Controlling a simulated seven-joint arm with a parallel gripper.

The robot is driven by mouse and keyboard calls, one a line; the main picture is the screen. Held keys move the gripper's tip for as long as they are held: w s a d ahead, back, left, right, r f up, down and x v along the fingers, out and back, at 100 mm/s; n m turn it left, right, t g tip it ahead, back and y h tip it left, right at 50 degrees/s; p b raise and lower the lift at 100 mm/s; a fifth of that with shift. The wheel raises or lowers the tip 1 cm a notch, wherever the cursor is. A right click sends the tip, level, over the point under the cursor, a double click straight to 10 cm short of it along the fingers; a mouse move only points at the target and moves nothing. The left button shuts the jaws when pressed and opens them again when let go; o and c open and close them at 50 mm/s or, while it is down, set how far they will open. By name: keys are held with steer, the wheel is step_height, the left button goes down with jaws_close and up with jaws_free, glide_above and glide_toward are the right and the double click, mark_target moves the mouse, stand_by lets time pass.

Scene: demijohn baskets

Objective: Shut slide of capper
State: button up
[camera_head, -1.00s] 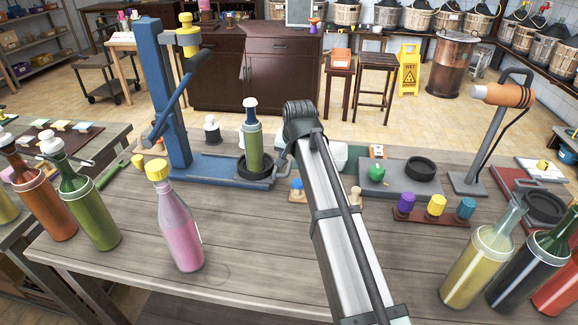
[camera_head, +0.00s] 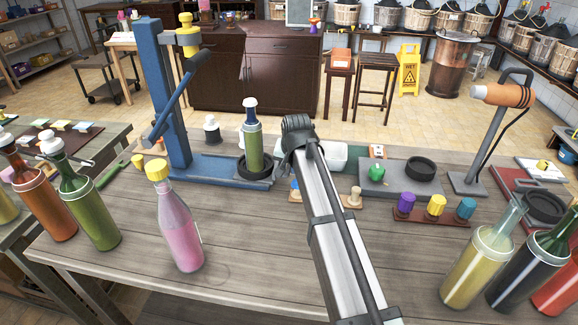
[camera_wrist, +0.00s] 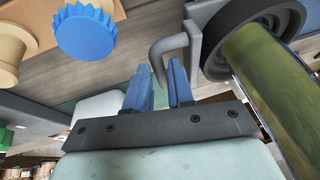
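The capper is a blue stand (camera_head: 160,85) with a blue lever, a yellow head (camera_head: 188,36) and a blue base (camera_head: 205,168). Its slide carries a black ring seat (camera_head: 243,174), out to the right of the column. A green bottle (camera_head: 254,148) with a blue-and-white top stands upright in the seat; it also shows in the wrist view (camera_wrist: 270,90). The slide's grey handle (camera_wrist: 168,45) reaches between the blue fingers of my gripper (camera_wrist: 162,80). A narrow gap shows between the fingers, so they look open around the handle. In the head view my wrist hides the fingertips.
A pink bottle (camera_head: 180,232) with a yellow cap stands at the front left. A blue knob (camera_wrist: 86,32) and a wooden peg (camera_wrist: 10,50) are close to my gripper. A grey plate (camera_head: 375,188) and a colored cap rack (camera_head: 430,215) lie to the right.

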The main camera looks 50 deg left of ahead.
mark_target(243, 166)
jaws_close()
stand_by(0.3)
steer(key=s+a, duration=1)
steer(key=shift+s+a, duration=0.25)
steer(key=shift+a, duration=0.05)
steer(key=shift+o, duration=1.9)
jaws_free()
steer(key=shift+d, duration=0.1)
steer(key=v, duration=1.3)
steer(key=shift+r, duration=0.4)
steer(key=shift+d, duration=0.1)
